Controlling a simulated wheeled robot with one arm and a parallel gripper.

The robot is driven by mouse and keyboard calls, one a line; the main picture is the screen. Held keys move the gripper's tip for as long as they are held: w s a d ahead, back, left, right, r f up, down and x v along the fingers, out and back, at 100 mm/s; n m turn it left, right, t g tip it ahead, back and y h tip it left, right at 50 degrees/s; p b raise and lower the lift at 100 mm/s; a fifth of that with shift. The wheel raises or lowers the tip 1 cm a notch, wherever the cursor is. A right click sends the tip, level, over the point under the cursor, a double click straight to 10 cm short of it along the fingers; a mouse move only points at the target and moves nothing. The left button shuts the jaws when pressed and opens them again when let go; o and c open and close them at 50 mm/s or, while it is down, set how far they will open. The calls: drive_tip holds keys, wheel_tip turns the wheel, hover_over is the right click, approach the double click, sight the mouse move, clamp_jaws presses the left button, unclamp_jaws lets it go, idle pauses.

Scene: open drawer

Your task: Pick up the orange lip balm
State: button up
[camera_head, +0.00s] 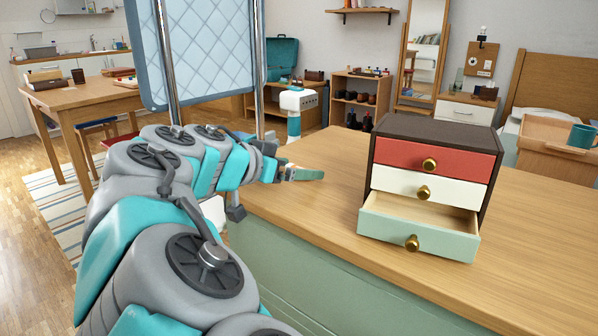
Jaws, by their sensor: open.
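I cannot make out an orange lip balm in the head view. A small chest of drawers (438,127) stands on the wooden tabletop (290,215). Its bottom mint drawer (385,227) is pulled open, and the part of its inside that I see looks bare; the front panel hides some of its floor. The red drawer (400,155) and the white drawer (398,181) are shut. My gripper (306,174) is open, low over the left part of the tabletop, left of the chest and apart from it. Its fingers are small and partly hidden by my wrist.
The tabletop is clear in front of the chest and to its right. A mirror (424,50), a low shelf (360,98) with small items, and a bed (553,78) are in the background. A teal mug (581,136) stands at the far right.

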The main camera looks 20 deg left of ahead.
drive_tip(key=c, duration=1.2)
